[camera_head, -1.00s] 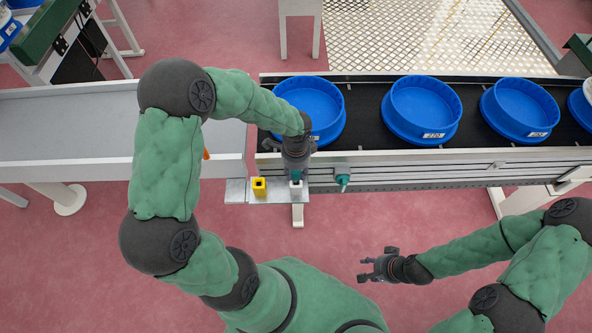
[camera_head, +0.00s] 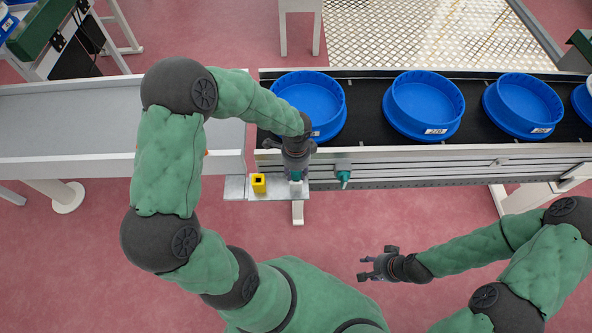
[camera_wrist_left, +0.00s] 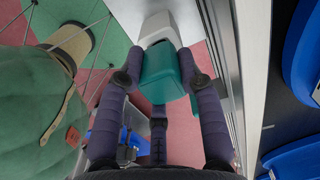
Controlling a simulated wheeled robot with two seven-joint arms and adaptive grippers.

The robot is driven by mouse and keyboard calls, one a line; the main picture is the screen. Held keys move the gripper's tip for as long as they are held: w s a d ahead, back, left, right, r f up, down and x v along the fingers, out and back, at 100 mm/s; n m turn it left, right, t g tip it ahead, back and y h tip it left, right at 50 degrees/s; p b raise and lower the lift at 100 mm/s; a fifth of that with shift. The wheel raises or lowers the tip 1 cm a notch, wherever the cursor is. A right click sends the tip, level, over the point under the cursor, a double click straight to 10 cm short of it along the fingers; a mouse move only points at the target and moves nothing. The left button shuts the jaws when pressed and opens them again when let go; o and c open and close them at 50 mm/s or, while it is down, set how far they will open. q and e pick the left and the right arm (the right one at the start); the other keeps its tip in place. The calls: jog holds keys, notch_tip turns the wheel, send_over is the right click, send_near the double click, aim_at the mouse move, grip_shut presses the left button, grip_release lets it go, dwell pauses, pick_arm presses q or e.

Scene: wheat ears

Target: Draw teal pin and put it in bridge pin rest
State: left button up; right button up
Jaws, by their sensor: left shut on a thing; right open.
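My left gripper (camera_head: 296,171) is shut on a teal pin (camera_wrist_left: 163,75), which shows between the fingers in the left wrist view. In the head view the teal piece (camera_head: 296,177) shows just below the fingers, over a small plate at the conveyor's front edge. A white block (camera_wrist_left: 158,32) lies at the pin's far end; I cannot tell whether the pin is seated in it. A yellow block (camera_head: 259,183) with a dark square hole stands to the left on the plate. My right gripper (camera_head: 377,265) is open and empty, away over the floor.
Another teal piece (camera_head: 343,177) sticks out from the conveyor's front rail (camera_head: 430,155). Blue round tubs (camera_head: 424,105) stand in a row on the dark belt (camera_head: 365,128). A grey tray table (camera_head: 70,125) adjoins at left. Open floor lies in front.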

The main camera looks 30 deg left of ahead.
pick_arm(q)
jog(key=shift+f+b, duration=0.55)
jog(key=shift+f, duration=0.25)
jog(key=o, duration=1.3)
jog(key=shift+r, duration=0.1)
notch_tip(320, 180, up, 12)
